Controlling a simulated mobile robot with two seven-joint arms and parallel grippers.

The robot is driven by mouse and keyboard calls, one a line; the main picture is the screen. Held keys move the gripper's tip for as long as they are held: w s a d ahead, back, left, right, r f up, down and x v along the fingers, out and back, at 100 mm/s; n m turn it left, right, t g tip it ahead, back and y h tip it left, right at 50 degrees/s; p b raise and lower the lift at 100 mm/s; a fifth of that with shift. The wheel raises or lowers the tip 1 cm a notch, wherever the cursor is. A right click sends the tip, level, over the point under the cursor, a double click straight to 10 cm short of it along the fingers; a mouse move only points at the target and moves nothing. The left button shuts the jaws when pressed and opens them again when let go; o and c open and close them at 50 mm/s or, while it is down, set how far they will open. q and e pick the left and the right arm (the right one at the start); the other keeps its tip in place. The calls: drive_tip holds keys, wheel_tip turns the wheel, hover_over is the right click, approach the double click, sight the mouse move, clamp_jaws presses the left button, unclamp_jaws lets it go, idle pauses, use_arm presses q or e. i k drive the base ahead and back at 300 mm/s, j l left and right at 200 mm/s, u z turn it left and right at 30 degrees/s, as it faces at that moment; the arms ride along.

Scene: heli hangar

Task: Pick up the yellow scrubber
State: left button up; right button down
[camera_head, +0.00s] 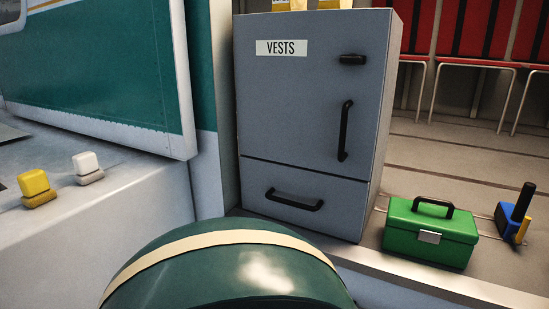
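A yellow scrubber (37,187) with a darker yellow lower layer sits on a pale grey ledge (140,190) at the left of the head view. A white scrubber (87,167) with a beige lower layer sits on the same ledge, to the right of the yellow one and a little farther back. The two are apart, and nothing touches the yellow one. Neither of my grippers shows in the head view.
A grey cabinet (300,110) marked VESTS stands in the middle. A green toolbox (431,232) and a blue item with a black handle (514,214) are at right. A rounded dark green object (230,274) fills the bottom centre. Red seats (477,30) stand behind.

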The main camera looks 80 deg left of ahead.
sight(35, 187)
drive_tip(key=u, duration=3.9)
